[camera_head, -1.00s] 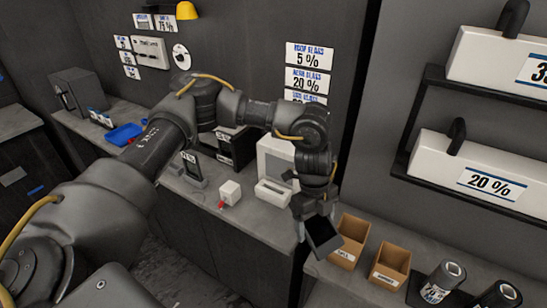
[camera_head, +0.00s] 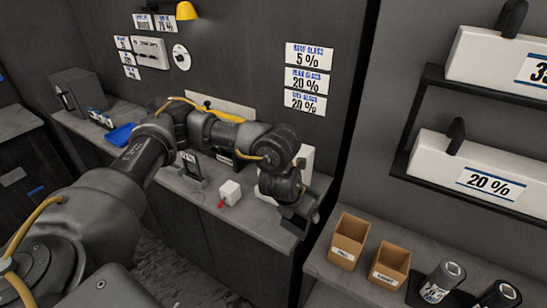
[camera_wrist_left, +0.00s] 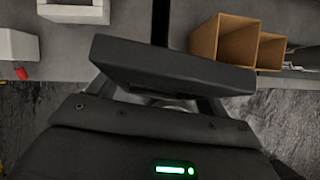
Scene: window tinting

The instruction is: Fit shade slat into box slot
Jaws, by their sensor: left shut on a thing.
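My left gripper (camera_head: 297,207) is shut on a flat dark slat (camera_wrist_left: 165,66). In the left wrist view the slat lies across the fingers, slightly tilted, above the gap between counters. In the head view the slat (camera_head: 302,212) is partly hidden by my wrist, over the counter's front right corner. A dark box-like unit (camera_head: 242,163) stands at the back of the counter, mostly hidden by my forearm; I cannot tell whether it has a slot. A dark upright holder (camera_head: 191,168) with a label stands to its left. My right gripper is not in view.
A white cube (camera_head: 230,192) with a red part sits near the counter's front edge. Two cardboard boxes (camera_head: 349,238) (camera_head: 389,266) and dark rolls (camera_head: 441,281) stand on the right counter. A blue tray (camera_head: 120,134) lies at the left. Shelves with white boxes (camera_head: 482,176) hang at the right.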

